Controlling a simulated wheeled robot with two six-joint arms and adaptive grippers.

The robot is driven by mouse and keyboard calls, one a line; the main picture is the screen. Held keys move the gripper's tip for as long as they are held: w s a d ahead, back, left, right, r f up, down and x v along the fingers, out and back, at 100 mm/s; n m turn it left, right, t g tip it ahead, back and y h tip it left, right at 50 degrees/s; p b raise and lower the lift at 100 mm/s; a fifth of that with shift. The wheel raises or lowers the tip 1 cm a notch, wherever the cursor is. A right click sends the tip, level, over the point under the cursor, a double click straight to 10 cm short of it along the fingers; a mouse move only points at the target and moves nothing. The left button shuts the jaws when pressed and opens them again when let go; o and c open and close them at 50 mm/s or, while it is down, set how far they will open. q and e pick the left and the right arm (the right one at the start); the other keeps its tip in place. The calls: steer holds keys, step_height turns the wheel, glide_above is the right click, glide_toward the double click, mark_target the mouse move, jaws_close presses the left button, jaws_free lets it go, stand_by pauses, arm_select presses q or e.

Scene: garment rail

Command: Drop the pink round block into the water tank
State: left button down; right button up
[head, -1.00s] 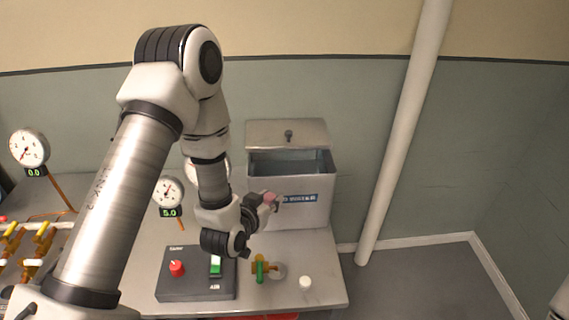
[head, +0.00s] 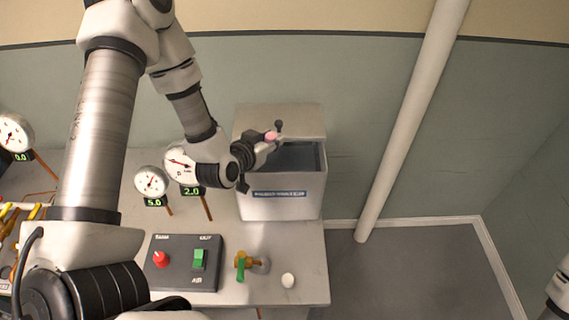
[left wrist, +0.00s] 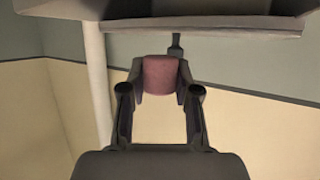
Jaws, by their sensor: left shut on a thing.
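My left gripper (head: 271,142) is shut on the pink round block (head: 271,136), which shows small at the fingertips. The block also shows between the two fingers in the left wrist view (left wrist: 160,75). The water tank (head: 282,205) is a grey metal box with a blue-and-white label, at the back of the table. Its top is open and its lid (head: 300,120) stands raised behind the opening. The gripper and block appear over the left part of the tank's top, near the lid. How high they are above the rim I cannot tell. My right gripper is not in view.
A dark control box (head: 185,275) with a red knob and green switch sits in front. A green-handled valve (head: 240,266) and a white round piece (head: 288,280) stand to its right. Gauges (head: 151,181) stand left of the tank. A white pipe (head: 410,125) rises at the right.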

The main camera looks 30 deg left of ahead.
arm_select(q)
steer(key=f+b, duration=0.1)
steer(key=f, duration=0.1)
steer(key=w+f+b, duration=0.1)
steer(key=f, duration=0.1)
steer(key=shift+a, duration=0.1)
steer(key=c, duration=0.8)
jaws_free()
steer(key=shift+s+r, duration=0.1)
steer(key=shift+s, duration=0.15)
steer(key=shift+o, duration=0.3)
steer(key=shift+s, duration=0.1)
steer(key=r, duration=0.9)
steer(key=shift+w+r, duration=0.2)
steer(key=shift+r, duration=0.2)
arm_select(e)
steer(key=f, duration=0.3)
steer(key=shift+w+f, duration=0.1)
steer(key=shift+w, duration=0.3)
arm_select(q)
steer(key=shift+a, duration=0.1)
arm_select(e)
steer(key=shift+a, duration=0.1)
